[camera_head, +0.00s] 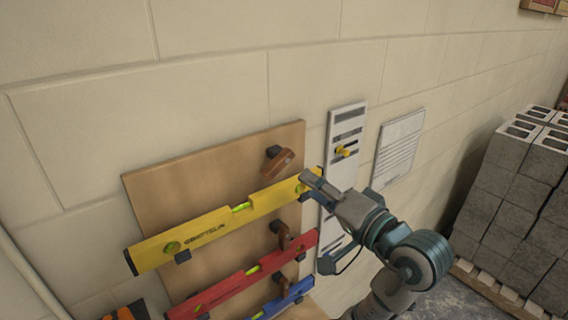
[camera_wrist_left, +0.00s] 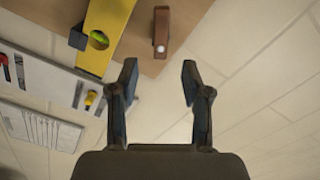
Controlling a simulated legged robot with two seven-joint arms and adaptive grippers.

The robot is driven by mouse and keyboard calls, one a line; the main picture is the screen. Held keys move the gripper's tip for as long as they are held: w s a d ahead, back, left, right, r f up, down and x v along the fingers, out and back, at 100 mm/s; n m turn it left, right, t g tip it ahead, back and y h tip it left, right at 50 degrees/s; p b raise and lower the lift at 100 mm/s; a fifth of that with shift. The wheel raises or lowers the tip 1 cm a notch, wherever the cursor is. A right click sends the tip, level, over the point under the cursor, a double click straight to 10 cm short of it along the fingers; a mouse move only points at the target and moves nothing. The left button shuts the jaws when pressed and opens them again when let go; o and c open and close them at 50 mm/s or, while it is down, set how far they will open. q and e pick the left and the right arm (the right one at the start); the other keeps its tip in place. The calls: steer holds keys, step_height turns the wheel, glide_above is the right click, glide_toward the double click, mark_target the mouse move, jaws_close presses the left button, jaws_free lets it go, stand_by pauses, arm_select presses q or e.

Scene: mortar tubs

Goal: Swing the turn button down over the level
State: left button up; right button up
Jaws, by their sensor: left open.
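A yellow level (camera_head: 215,225) lies slanting across a wooden board (camera_head: 150,195) on the wall, on dark brackets. A brown turn button (camera_head: 280,162) sits on the board just above the level's right part, clear of it. In the left wrist view, the turn button (camera_wrist_left: 161,30) is ahead of the fingers, beside the level (camera_wrist_left: 105,30) and apart from it. My left gripper (camera_head: 315,221) is open and empty by the level's right end. Its two spread fingers also show in the left wrist view (camera_wrist_left: 159,72), short of the button. My right gripper is not in view.
A red level (camera_head: 235,285) and a blue level (camera_head: 288,299) hang below, with brown turn buttons (camera_head: 283,236) near their right parts. A white panel (camera_head: 345,125) with a yellow knob and a printed sheet (camera_head: 399,147) are on the wall to the right. Grey blocks (camera_head: 520,200) stand stacked farther right.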

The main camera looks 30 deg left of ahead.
arm_select(q)
steer(key=x, duration=0.7)
steer(key=shift+w, duration=0.25)
steer(key=shift+w+a+r, duration=0.2)
steer(key=shift+w+a, duration=0.2)
steer(key=shift+w, duration=0.05)
steer(key=shift+w+a+p, duration=0.1)
steer(key=shift+p, duration=0.2)
steer(key=shift+a, duration=0.65)
steer(key=shift+w+a+f, duration=0.1)
steer(key=shift+a+f, duration=0.1)
steer(key=shift+a, duration=0.55)
steer(key=c, duration=0.8)
jaws_close()
steer(key=o, duration=0.7)
jaws_free()
steer(key=shift+o, duration=0.5)
steer(key=shift+d, duration=0.35)
steer(key=shift+d+r, duration=0.1)
steer(key=shift+d, duration=0.6)
glide_toward(286, 163)
steer(key=v, duration=0.3)
steer(key=shift+w+d, duration=0.1)
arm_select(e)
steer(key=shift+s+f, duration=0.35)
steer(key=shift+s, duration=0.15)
